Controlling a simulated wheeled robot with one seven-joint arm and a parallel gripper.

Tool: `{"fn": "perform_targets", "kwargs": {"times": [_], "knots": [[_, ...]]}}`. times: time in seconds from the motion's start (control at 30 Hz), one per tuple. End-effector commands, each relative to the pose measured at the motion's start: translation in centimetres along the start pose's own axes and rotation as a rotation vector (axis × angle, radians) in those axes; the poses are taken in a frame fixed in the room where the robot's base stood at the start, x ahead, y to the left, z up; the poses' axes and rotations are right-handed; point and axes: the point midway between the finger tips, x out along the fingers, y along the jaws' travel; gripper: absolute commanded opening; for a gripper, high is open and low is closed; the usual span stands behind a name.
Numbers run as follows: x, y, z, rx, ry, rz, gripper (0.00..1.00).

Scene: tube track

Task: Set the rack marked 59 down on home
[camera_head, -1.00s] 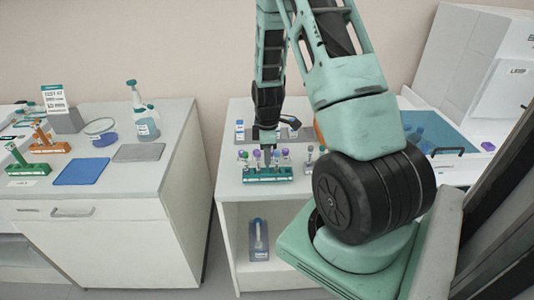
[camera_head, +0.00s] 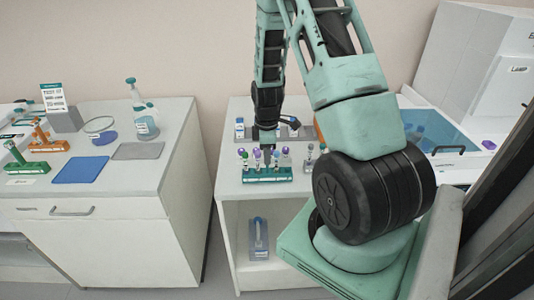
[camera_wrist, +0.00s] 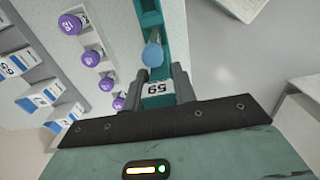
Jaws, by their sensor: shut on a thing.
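The rack marked 59 is teal. In the wrist view its white 59 label (camera_wrist: 158,87) shows between the fingertips of my gripper (camera_wrist: 160,92), which is shut on the rack's near end. A blue-capped tube (camera_wrist: 152,55) stands in the rack just beyond the label. In the head view my gripper (camera_head: 266,156) is low over the right counter, at a green rack (camera_head: 280,174) with several capped tubes at it. I cannot tell whether the rack touches the counter. No spot marked home is readable.
In the wrist view a pale rack with purple-capped tubes (camera_wrist: 72,24) stands close left of the held rack. The left counter bears a blue mat (camera_head: 80,170), a grey mat (camera_head: 138,151), a spray bottle (camera_head: 145,122) and another green rack (camera_head: 27,168). A gap separates the counters.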

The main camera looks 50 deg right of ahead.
Motion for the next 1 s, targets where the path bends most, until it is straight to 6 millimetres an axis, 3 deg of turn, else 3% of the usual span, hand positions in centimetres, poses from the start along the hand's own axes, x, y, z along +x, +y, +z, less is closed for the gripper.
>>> {"fn": "perform_targets", "kwargs": {"times": [0.47, 0.5, 0.6, 1.0], "knots": [[0.64, 0.01, 0.03, 0.0, 0.0, 0.0, 0.0], [0.64, 0.01, 0.03, 0.0, 0.0, 0.0, 0.3], [0.64, 0.01, 0.03, 0.0, 0.0, 0.0, 0.52], [0.66, -0.01, 0.04, 0.0, 0.0, 0.0, 0.52]]}}
